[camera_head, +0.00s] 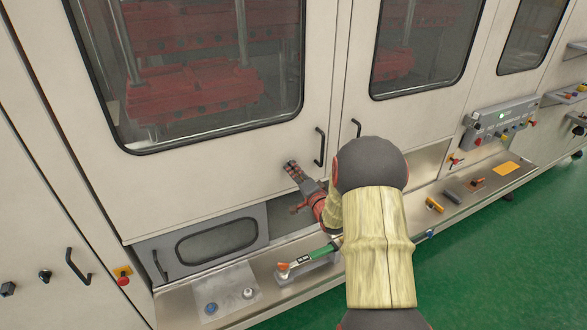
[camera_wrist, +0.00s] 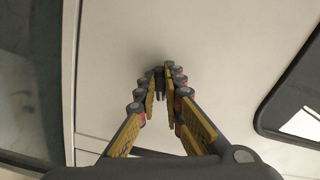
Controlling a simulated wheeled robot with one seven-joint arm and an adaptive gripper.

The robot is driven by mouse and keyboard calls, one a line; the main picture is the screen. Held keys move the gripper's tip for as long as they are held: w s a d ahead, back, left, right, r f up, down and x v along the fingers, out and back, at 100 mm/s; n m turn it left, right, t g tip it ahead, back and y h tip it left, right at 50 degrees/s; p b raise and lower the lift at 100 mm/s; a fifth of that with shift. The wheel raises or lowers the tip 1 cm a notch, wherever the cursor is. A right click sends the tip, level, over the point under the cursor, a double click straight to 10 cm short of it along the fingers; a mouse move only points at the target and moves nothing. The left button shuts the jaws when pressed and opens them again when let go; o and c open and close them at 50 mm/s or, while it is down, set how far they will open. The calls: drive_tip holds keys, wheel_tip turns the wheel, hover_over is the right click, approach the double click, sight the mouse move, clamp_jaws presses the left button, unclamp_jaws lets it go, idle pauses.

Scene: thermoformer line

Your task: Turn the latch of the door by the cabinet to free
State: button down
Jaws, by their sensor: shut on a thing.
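The large cream door (camera_head: 170,195) with a dark window fills the middle of the head view. My gripper (camera_head: 292,168) reaches its lower right part, with the fingertips against the panel. In the wrist view my gripper (camera_wrist: 160,76) has its two padded fingers drawn together at the tips. They are shut on a small dark piece, the latch (camera_wrist: 159,94), which stands out from the cream panel. The fingers hide most of the latch, so its turn angle cannot be told. The latch cannot be made out in the head view.
Black pull handles (camera_head: 319,147) and (camera_head: 356,128) stand right of my gripper. A grey windowed hatch (camera_head: 256,219) sits lower left. Green floor (camera_head: 480,260) lies open at right.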

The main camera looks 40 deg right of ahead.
drive_tip(key=shift+m, duration=0.3)
drive_tip(key=shift+m+p, duration=0.4)
drive_tip(key=shift+m, duration=0.8)
drive_tip(key=shift+r, duration=0.1)
drive_tip(key=c, duration=2.3)
unclamp_jaws()
drive_tip(key=shift+m, duration=0.3)
drive_tip(key=shift+c, duration=0.2)
drive_tip(key=o, duration=0.5)
drive_tip(key=v, duration=1.2)
drive_tip(key=shift+a, duration=0.1)
